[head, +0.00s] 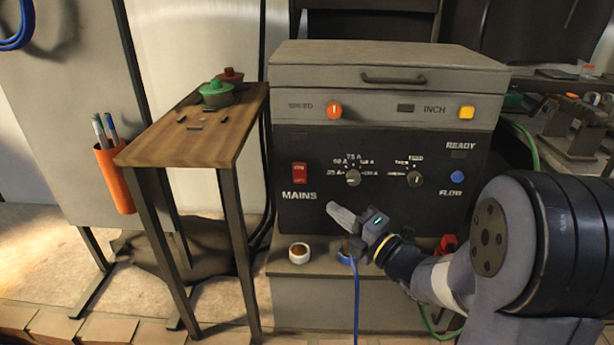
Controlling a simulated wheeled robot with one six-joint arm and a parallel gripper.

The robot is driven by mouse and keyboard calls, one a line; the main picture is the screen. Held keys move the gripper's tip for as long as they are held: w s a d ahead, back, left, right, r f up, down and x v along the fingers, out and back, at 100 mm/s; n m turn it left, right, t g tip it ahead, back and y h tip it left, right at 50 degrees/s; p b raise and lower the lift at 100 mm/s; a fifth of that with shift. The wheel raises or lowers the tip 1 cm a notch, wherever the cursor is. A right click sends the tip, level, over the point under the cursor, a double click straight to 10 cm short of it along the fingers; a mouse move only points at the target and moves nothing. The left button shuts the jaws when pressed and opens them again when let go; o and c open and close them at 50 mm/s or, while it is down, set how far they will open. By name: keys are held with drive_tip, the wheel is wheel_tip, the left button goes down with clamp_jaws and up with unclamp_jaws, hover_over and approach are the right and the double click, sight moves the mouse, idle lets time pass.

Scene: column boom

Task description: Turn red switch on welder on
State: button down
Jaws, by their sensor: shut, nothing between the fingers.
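The welder (290,210) is a box with a black front panel and a grey upper part, in the middle of the head view. Its red rocker switch (299,173) sits at the left of the black panel, just above the word MAINS. I cannot tell which side of the rocker is pressed in. My gripper (335,210) is shut and empty. It is in front of the lower part of the panel, to the right of and below the red switch, with its fingers pointing left. It looks apart from the switch, and nothing hides the switch.
Two selector knobs, an orange knob (334,110) and a blue button (457,177) are on the front.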

drive_tip(key=b, duration=0.1)
approach(297, 167)
drive_tip(key=w+a, duration=0.3)
drive_tip(key=a, duration=0.2)
drive_tip(key=shift+w+d+r, duration=0.2)
drive_tip(key=shift+w+r, duration=0.05)
drive_tip(key=shift+w, duration=0.35)
drive_tip(key=shift+r, duration=0.1)
drive_tip(key=shift+w+r+m+h+p, duration=0.3)
drive_tip(key=shift+r+m+p, duration=0.1)
drive_tip(key=shift+p, duration=0.7)
drive_tip(key=shift+f+b, duration=0.3)
drive_tip(key=shift+f, duration=0.05)
